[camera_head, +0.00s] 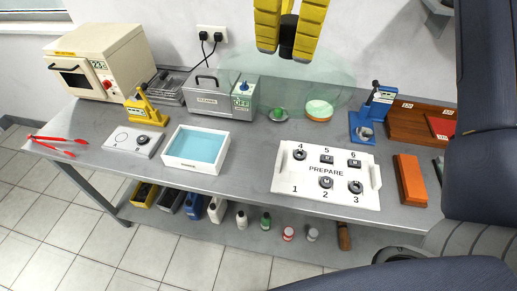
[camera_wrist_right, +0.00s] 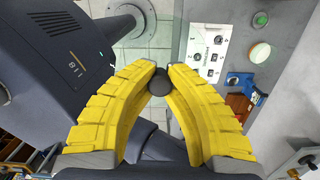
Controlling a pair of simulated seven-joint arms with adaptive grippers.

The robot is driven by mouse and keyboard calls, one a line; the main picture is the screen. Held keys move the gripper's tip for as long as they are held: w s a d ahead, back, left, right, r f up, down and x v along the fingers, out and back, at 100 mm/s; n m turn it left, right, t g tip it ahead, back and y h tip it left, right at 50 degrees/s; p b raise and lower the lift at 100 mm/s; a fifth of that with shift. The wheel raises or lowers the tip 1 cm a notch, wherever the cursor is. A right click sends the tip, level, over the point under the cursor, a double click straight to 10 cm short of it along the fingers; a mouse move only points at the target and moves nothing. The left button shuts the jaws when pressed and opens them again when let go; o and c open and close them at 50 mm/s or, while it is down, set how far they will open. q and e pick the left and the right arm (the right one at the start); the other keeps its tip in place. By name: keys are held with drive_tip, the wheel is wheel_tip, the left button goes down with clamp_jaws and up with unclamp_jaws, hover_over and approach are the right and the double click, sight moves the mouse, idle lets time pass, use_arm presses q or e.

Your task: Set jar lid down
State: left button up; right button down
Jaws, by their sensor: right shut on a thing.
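The jar lid (camera_head: 245,68) is a wide, see-through, pale green glass dome with a dark knob (camera_head: 288,36) on top. My right gripper (camera_head: 287,50) comes from the top of the head view, its two yellow fingers shut on the knob. The lid looks held above the back of the table; its height is hard to judge. In the right wrist view the knob (camera_wrist_right: 157,83) sits between the yellow fingertips (camera_wrist_right: 161,74); the glass hardly shows there. My left gripper is not in view.
Below or behind the glass are a small green item (camera_head: 278,114) and a round orange-rimmed pale disc (camera_head: 319,110). A grey box (camera_head: 209,105) stands left, a blue stand (camera_head: 364,124) right. The white PREPARE tray (camera_head: 325,194) is in front. Grey table between is clear.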

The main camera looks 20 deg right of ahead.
sight(252, 50)
drive_tip(key=shift+m, duration=0.4)
drive_tip(key=w+f, duration=0.1)
drive_tip(key=w, duration=0.1)
drive_tip(key=w+a+f, duration=0.1)
drive_tip(key=w+f, duration=0.3)
drive_tip(key=shift+w+a, duration=0.2)
drive_tip(key=shift+w, duration=0.15)
drive_tip(key=w+d+f+n, duration=0.1)
drive_tip(key=w+d+f, duration=0.2)
drive_tip(key=w+f, duration=0.85)
drive_tip(key=w+d+f, duration=0.3)
drive_tip(key=w+f, duration=0.7)
drive_tip(key=f, duration=2.2)
drive_tip(key=shift+a+f, duration=0.2)
drive_tip(key=shift+f, duration=0.2)
drive_tip(key=shift+f, duration=0.2)
drive_tip(key=c, duration=1.5)
unclamp_jaws()
drive_tip(key=r, duration=0.8)
drive_tip(key=d+r, duration=0.1)
drive_tip(key=r, duration=0.3)
drive_tip(key=shift+s+r, duration=0.15)
drive_tip(key=shift+s, duration=0.25)
